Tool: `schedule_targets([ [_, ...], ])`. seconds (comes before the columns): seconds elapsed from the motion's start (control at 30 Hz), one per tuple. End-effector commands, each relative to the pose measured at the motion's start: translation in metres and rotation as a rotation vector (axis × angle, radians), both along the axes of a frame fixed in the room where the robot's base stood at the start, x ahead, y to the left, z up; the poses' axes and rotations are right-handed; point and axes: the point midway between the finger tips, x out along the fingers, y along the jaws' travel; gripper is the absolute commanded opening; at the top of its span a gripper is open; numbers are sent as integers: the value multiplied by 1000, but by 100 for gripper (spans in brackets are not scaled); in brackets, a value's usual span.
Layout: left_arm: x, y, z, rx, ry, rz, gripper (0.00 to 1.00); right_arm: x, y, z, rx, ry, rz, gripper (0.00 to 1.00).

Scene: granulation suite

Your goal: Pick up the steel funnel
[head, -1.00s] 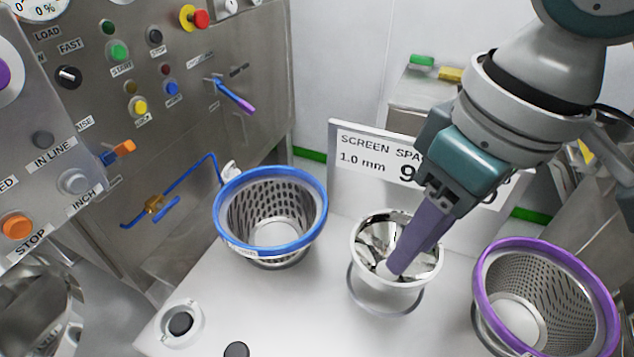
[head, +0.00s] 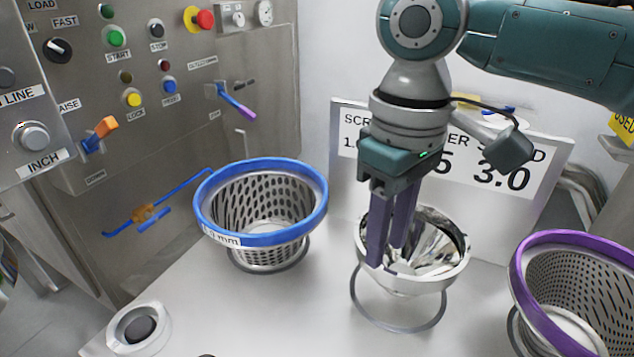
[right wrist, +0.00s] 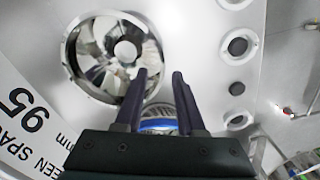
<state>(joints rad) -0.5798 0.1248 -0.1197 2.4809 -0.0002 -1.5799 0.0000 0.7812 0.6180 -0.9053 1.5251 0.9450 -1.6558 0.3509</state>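The steel funnel (head: 440,262), a shiny round bowl, stands on a thin ring stand (head: 398,328) on the pale bench top. In the right wrist view the funnel (right wrist: 88,32) is left of centre. My right gripper (head: 385,258) points down at the funnel's near-left rim, with a gap between its purple fingers. In the right wrist view the right gripper (right wrist: 159,75) has one fingertip over the bowl and the other outside the rim. I cannot tell how deep the fingers reach, and they hide part of the rim. My left gripper is not in view.
A blue-rimmed perforated basket (head: 262,240) stands left of the funnel, and a purple-rimmed one (head: 520,290) stands right. A screen spacer sign (head: 545,165) stands behind. A control panel (head: 190,130) fills the left. A round fitting (head: 140,328) is at the bench's front left.

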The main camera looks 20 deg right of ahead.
Motion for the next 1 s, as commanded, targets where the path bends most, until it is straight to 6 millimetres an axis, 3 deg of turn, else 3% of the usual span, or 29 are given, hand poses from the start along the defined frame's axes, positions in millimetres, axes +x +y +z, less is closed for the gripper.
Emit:
schedule_targets([
  [0.2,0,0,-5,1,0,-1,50,0,-2,-33,1,1,0,38],
  [0.5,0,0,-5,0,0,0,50,1,-2,-36,-1,0,2,37],
  [0.83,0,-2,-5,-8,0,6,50,1,-2,-36,0,0,2,0],
  [1.0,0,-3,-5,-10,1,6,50,1,-2,-36,-1,-1,1,0],
])
